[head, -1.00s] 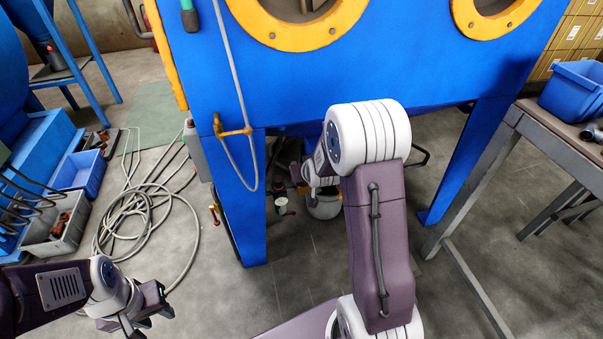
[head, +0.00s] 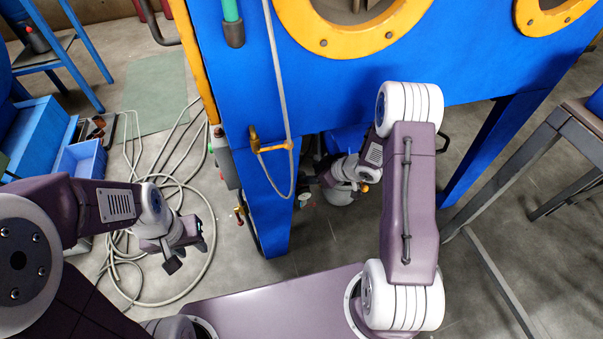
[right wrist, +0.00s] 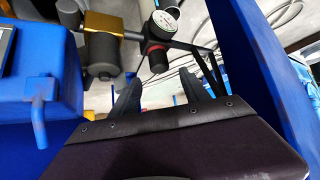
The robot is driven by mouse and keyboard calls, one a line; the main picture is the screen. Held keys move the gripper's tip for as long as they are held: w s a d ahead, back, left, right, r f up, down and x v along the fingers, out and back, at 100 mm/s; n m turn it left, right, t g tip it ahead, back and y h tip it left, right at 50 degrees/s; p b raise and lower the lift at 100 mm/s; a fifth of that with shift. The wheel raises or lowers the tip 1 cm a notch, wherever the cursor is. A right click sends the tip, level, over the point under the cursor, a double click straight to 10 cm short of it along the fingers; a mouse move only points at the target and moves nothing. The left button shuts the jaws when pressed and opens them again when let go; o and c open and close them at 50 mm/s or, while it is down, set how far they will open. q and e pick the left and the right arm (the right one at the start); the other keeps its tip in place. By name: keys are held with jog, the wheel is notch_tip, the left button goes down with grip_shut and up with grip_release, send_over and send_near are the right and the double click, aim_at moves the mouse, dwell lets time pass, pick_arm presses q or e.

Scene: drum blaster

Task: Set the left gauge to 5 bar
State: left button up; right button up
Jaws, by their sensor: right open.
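A round white-faced gauge (right wrist: 165,20) is at the top of the right wrist view, on a pipe assembly with a black knob (right wrist: 156,57) that has a red ring. The dial reading is too small to tell. My right gripper (right wrist: 163,92) is open and empty, its dark fingers pointing towards the knob and apart from it. In the head view, the right arm reaches below the blue cabinet, and a small pale gauge (head: 304,199) shows beside the cabinet leg. My left gripper (head: 187,256) is at the lower left, apparently open and empty, above the floor.
The blue cabinet (head: 340,85) and its front leg (head: 268,205) stand close to the right arm. A brass and grey filter unit (right wrist: 101,45) sits left of the knob. A coiled hose (head: 210,225) lies on the floor. A grey table frame (head: 500,180) stands at right.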

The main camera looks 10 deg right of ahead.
aim_at(301, 175)
jog(key=b+x, duration=0.3)
jog(key=x, duration=0.3)
jog(key=shift+w+f+b, duration=0.15)
jog(key=shift+f+b, duration=0.2)
jog(key=shift+w+a, duration=0.2)
grip_shut()
jog(key=shift+f, duration=0.1)
